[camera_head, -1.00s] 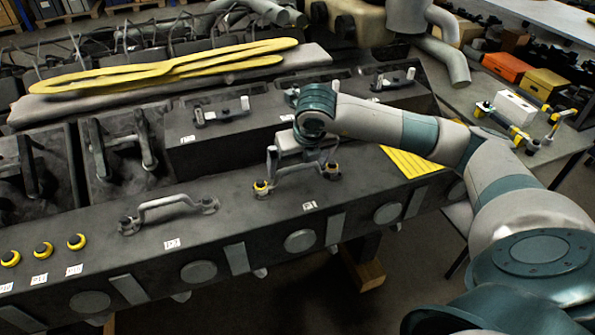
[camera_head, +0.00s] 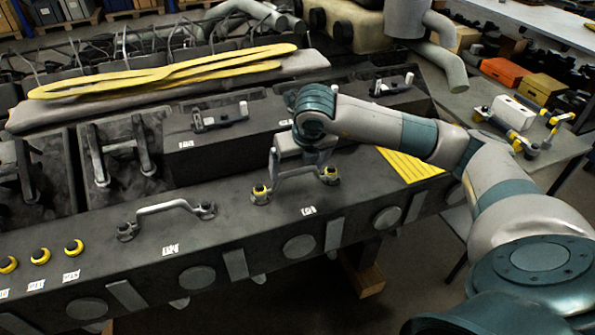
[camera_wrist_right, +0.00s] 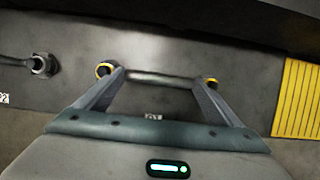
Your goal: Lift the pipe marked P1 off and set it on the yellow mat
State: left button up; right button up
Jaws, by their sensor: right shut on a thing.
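The grey pipe marked P1 (camera_head: 296,171) is a low handle-shaped tube on the dark block's front ledge. Its ends meet fittings with yellow rings, and the P1 label (camera_head: 308,211) is in front of it. My right gripper (camera_head: 299,164) reaches down from above and is shut on the pipe. In the right wrist view, the pipe (camera_wrist_right: 160,77) runs between the two fingers. I see no clear gap between its ends and the fittings. The yellow mat (camera_head: 412,165), with dark stripes, lies right of the pipe. The mat (camera_wrist_right: 297,98) also shows at the right wrist view's edge. My left gripper is out of view.
A similar pipe marked P2 (camera_head: 166,212) stands left on the same ledge. Several yellow-ringed fittings (camera_head: 41,257) are further left. A raised dark step (camera_head: 235,145) with small fixtures rises behind the pipe. The ledge between P1 and the mat looks clear.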

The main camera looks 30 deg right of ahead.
aim_at(297, 174)
jog(key=shift+r, duration=0.4)
jog(key=shift+c, duration=0.2)
notch_tip(297, 174, up, 2)
jog(key=shift+w+r+b, duration=0.1)
jog(key=shift+r+b, duration=0.1)
jog(key=shift+b, duration=0.75)
jog(key=c, duration=0.5)
jog(key=shift+o, duration=0.4)
jog(key=w+d+r+b, duration=0.3)
jog(key=d+r, duration=0.1)
jog(key=d, duration=0.3)
jog(key=shift+d+r, duration=0.2)
jog(key=shift+r, duration=0.05)
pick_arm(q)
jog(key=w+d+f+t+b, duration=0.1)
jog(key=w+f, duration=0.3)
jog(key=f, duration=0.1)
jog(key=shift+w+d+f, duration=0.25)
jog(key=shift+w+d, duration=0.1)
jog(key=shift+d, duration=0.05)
pick_arm(e)
jog(key=d, duration=0.1)
jog(key=w+d+r, duration=0.1)
jog(key=d+r, duration=0.1)
jog(key=shift+w+d+r, duration=0.15)
jog(key=shift+w+r, duration=0.1)
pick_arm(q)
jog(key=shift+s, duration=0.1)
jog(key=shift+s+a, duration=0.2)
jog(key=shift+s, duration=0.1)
